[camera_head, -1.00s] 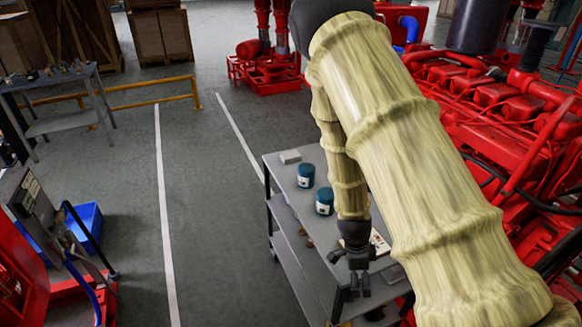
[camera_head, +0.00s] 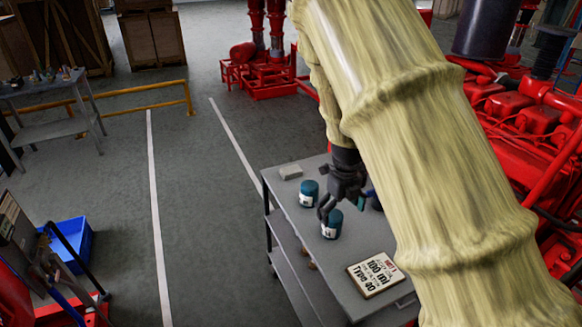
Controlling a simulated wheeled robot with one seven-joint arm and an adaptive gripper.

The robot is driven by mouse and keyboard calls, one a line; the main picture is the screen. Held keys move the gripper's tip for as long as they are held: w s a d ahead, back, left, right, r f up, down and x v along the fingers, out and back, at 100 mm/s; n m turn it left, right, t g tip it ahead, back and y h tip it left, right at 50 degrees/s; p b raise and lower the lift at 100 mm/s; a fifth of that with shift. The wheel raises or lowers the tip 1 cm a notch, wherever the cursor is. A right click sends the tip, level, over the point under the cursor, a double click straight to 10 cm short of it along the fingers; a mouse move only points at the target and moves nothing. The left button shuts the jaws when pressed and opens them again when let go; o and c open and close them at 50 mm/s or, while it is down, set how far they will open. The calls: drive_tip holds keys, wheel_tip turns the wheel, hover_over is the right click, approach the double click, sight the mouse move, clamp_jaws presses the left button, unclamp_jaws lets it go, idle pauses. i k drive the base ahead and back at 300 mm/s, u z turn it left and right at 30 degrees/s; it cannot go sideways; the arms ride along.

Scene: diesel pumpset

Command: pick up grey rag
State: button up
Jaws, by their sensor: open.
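A small pale grey flat block (camera_head: 290,172), which looks like the folded grey rag, lies at the far left corner of the grey cart top (camera_head: 322,278). My gripper (camera_head: 341,208) is over the cart, open and empty, with its fingers pointing down. It is to the right of and nearer than the rag, apart from it. In the picture its fingers overlap the nearer blue jar (camera_head: 332,228); I cannot tell if they touch it. My sleeved arm hides the right part of the cart.
A second blue jar (camera_head: 309,191) stands between the rag and the nearer jar. A printed sign (camera_head: 375,274) lies at the cart's near end. A dark bluish object shows partly behind my arm. A red engine (camera_head: 520,120) is at right. Open floor lies left of the cart.

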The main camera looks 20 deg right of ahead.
sight(293, 172)
drive_tip(key=i, duration=1.6)
